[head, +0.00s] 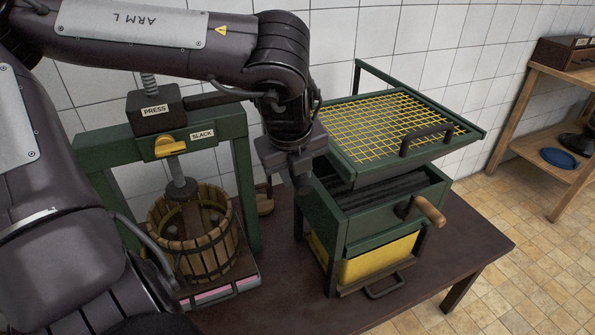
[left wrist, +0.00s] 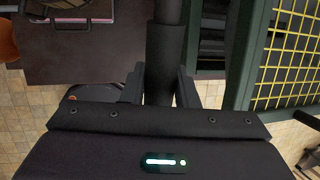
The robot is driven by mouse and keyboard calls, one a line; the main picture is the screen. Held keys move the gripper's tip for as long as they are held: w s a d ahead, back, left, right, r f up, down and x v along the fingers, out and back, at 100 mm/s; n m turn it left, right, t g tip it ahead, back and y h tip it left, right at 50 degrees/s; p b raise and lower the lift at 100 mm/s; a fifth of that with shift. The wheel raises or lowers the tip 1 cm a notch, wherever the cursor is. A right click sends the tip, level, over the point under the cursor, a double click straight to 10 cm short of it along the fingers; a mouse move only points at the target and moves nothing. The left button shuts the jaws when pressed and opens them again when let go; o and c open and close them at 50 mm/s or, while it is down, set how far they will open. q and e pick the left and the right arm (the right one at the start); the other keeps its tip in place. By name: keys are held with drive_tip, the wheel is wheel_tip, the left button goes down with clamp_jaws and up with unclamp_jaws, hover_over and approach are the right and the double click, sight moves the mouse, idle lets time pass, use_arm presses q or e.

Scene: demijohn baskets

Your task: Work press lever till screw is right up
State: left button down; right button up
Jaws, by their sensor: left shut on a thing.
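The press has a green frame (head: 235,170) and a dark head block (head: 155,111) marked PRESS. Its grey screw shows above the block (head: 149,80) and below the crossbeam (head: 178,170), running down into the slatted wooden basket (head: 205,250). A dark press lever (head: 220,98) reaches right from the block and passes behind my left arm. My left gripper (head: 300,175) is right of the press frame. In the left wrist view its jaws (left wrist: 160,85) are shut on the lever's thick dark grip (left wrist: 166,60). The head view hides that grip. My right gripper is out of view.
A yellow catch (head: 170,147) sits beside a SLACK label (head: 202,134). A green crusher (head: 345,215) with a yellow mesh top (head: 390,125) and wooden-handled crank (head: 429,210) stands close right of my gripper. The table (head: 465,250) is bare at front right.

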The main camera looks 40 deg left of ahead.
use_arm(q)
drive_tip(key=shift+f, duration=0.1)
drive_tip(key=c, duration=1.2)
unclamp_jaws()
drive_tip(key=shift+o, duration=0.2)
drive_tip(key=v, duration=0.6)
drive_tip(key=shift+r, duration=0.45)
drive_tip(key=shift+d+r, duration=0.1)
drive_tip(key=shift+r, duration=0.35)
